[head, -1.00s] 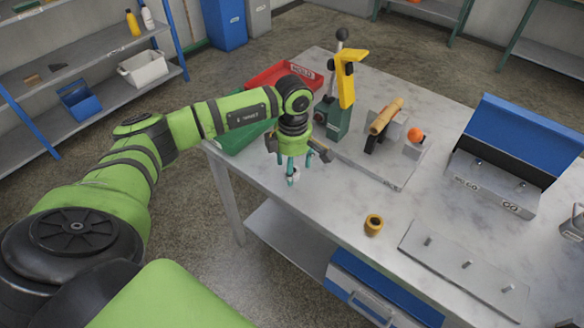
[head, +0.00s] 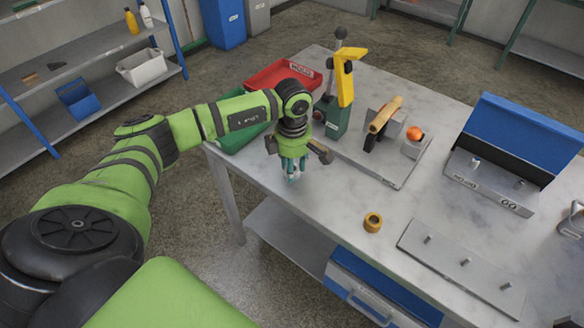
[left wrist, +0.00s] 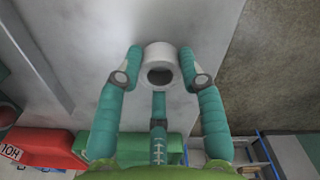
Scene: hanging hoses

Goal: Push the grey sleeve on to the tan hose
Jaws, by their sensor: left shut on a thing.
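The grey sleeve (left wrist: 158,53), a short pale ring with a dark bore, sits between the teal fingers of my left gripper (left wrist: 160,75) in the left wrist view. The fingers press on it from both sides. In the head view my left gripper (head: 292,172) points down at the near left part of the bench, shut on the sleeve, which is mostly hidden by the fingers. The tan hose (head: 386,113) is held in a fixture farther back and to the right, well apart from the gripper and tilted upward. My right gripper is not in view.
A green press (head: 331,116) with a yellow handle (head: 344,78) stands left of the hose. An orange ball (head: 414,133) is right of it. Red (head: 282,76) and green trays lie behind my arm. An amber ring (head: 373,222) and a pegged plate (head: 462,267) lie at the front.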

